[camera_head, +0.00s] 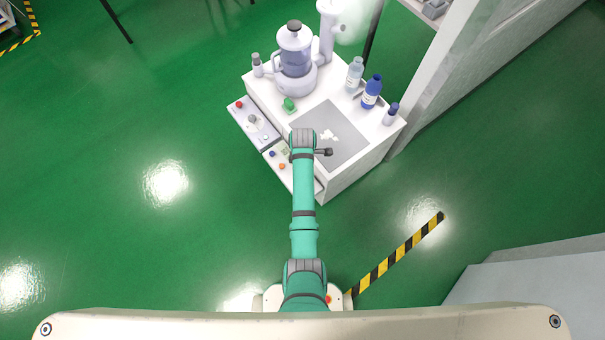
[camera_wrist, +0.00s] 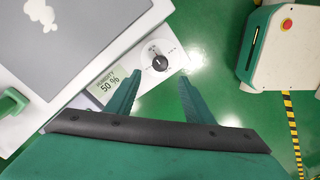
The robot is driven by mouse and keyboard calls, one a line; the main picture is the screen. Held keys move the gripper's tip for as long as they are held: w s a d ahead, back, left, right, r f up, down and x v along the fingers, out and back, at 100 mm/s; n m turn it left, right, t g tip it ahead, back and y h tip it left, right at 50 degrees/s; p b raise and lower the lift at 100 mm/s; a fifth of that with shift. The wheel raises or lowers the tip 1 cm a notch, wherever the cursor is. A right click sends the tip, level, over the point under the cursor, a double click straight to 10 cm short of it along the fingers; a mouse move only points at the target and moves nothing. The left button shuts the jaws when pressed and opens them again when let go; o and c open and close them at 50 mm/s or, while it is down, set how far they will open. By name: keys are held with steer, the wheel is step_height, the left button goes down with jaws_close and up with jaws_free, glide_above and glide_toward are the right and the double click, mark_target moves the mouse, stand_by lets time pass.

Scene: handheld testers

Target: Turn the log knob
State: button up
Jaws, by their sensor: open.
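In the wrist view a small black knob (camera_wrist: 160,63) sits on a white round dial with printed marks, at the end of a white panel. A display (camera_wrist: 112,85) reading "HUMIDITY 50 %" is beside it on the left. My gripper (camera_wrist: 158,88) is open and empty, its two green fingers apart, with the knob appearing just beyond the gap between the fingertips. I see no contact with the knob. In the head view my arm's end covers the gripper and the knob's part of the panel.
The white bench (camera_head: 363,160) carries a grey mat (camera_head: 352,152) with white pieces, a glass apparatus (camera_head: 294,55), a blue bottle (camera_head: 371,92) and a green object (camera_head: 290,104). A control box (camera_head: 251,118) with a red button lines the left edge. Green floor lies open to the left.

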step_height(320, 180, down, 10)
steer(key=shift+a+r, duration=0.1)
stand_by(0.4)
steer(key=shift+s, duration=0.1)
steer(key=c, duration=1)
steer(key=shift+c, duration=0.2)
